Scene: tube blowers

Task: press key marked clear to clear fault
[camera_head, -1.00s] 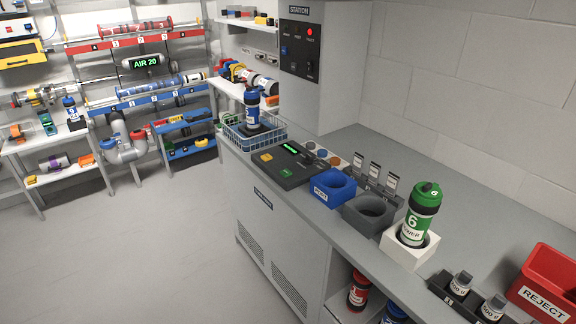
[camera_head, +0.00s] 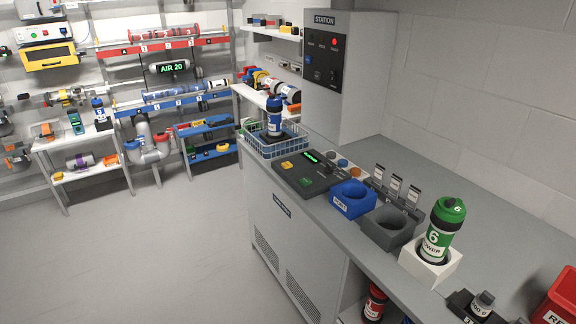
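A dark console (camera_head: 322,179) lies on the grey counter with a yellow key (camera_head: 287,165), a green key (camera_head: 307,181) and a small lit green display (camera_head: 311,156). The lettering on its keys is too small to read. A black panel (camera_head: 322,70) on the grey STATION cabinet (camera_head: 366,75) has a lit red lamp (camera_head: 334,41), a blue button (camera_head: 307,59) and other small controls. I cannot make out a key marked clear on either. Neither of my grippers is in view.
A wire basket (camera_head: 262,147) holds a blue carrier (camera_head: 274,117). A blue cup (camera_head: 351,205), a grey cup (camera_head: 386,236) and a white holder (camera_head: 428,267) with a green carrier (camera_head: 440,229) line the counter. A red bin (camera_head: 558,297) stands far right. The floor (camera_head: 175,255) at left is clear.

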